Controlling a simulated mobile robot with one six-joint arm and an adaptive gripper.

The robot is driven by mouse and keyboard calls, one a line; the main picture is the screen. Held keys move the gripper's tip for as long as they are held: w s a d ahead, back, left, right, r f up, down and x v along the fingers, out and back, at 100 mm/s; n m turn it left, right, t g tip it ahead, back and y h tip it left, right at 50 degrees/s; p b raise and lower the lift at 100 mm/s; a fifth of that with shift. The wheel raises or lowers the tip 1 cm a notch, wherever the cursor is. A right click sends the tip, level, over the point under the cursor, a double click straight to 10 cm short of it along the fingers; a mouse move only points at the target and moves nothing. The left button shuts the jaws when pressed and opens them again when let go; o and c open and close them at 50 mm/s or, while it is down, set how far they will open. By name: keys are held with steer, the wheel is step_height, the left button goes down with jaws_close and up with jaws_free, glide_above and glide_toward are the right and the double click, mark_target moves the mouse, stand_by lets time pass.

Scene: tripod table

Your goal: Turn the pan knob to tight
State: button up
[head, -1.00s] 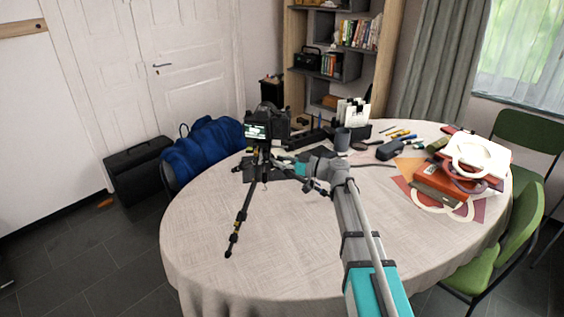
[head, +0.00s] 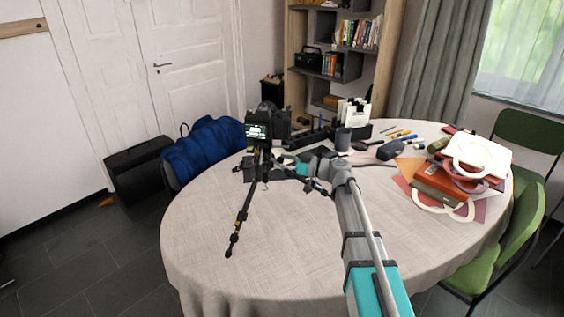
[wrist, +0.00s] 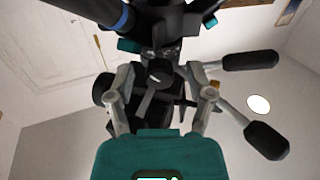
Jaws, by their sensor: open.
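A small black tripod (head: 246,208) stands on the round table with a black camera (head: 268,124) on its head. In the wrist view, my gripper (wrist: 160,68) faces the dark tripod head from close by. Its two grey fingers are apart, one on each side of a small dark round knob (wrist: 160,76), which looks like the pan knob. I cannot tell whether the fingers touch it. Two pan handles with black grips (wrist: 252,61) stick out to the right. In the head view my gripper's fingers are hidden near the tripod head.
The cloth-covered table (head: 290,255) is clear in front of the tripod. A blue bag (head: 208,150) is behind on the left. The handles stand close to my right finger.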

steer(key=v, duration=1.1)
steer(key=shift+s+d, duration=0.2)
steer(key=shift+d, duration=0.15)
